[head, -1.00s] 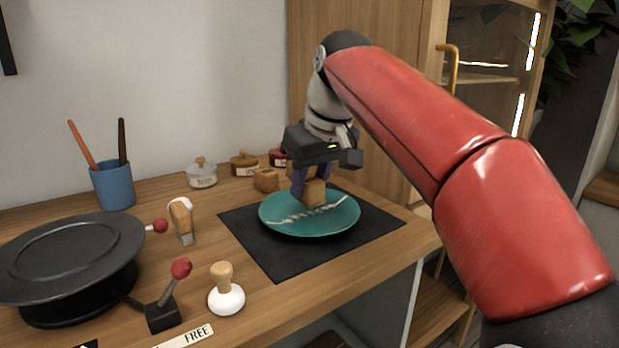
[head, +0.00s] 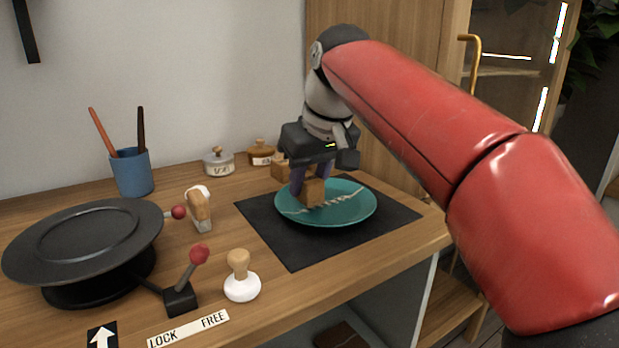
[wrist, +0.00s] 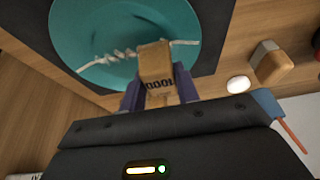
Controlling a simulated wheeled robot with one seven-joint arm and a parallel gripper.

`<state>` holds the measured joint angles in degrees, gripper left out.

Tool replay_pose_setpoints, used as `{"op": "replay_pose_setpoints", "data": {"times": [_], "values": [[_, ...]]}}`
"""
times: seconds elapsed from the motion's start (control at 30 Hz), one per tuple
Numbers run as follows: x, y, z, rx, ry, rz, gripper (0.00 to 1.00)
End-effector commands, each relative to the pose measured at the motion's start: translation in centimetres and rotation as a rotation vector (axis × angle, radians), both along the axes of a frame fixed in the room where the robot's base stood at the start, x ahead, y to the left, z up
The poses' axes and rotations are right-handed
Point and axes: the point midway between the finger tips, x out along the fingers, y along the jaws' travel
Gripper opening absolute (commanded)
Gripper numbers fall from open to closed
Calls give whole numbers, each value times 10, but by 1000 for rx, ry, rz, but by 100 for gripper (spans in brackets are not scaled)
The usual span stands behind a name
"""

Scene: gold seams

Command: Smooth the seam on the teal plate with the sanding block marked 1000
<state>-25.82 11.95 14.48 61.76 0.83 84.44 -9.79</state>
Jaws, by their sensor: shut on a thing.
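The teal plate (head: 352,208) lies on a black mat at the right of the bench. A pale, rough seam (head: 345,194) runs across it; it also shows in the wrist view (wrist: 112,57). My gripper (head: 310,180) is shut on a wooden sanding block (head: 313,192), whose marking reads 1000 in the wrist view (wrist: 157,62). The block is over the plate, at the seam, covering part of it. I cannot tell whether it touches the plate.
A black turntable (head: 85,240) with a red-knobbed lever (head: 190,275) stands at left. A white stamp-like tool (head: 241,285), a scraper (head: 200,212), a blue cup (head: 132,172) of brushes and lidded jars (head: 218,162) stand around. The mat (head: 290,250) is clear in front of the plate.

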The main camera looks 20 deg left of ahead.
Motion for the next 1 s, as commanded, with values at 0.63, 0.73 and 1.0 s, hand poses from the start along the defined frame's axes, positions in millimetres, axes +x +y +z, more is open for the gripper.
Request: {"op": "replay_pose_setpoints", "data": {"times": [0.63,0.73,1.0], "values": [[0,0,-16,0,0,0,13],[0,0,-16,0,0,0,13],[-7,-9,-15,0,0,-1,13]]}}
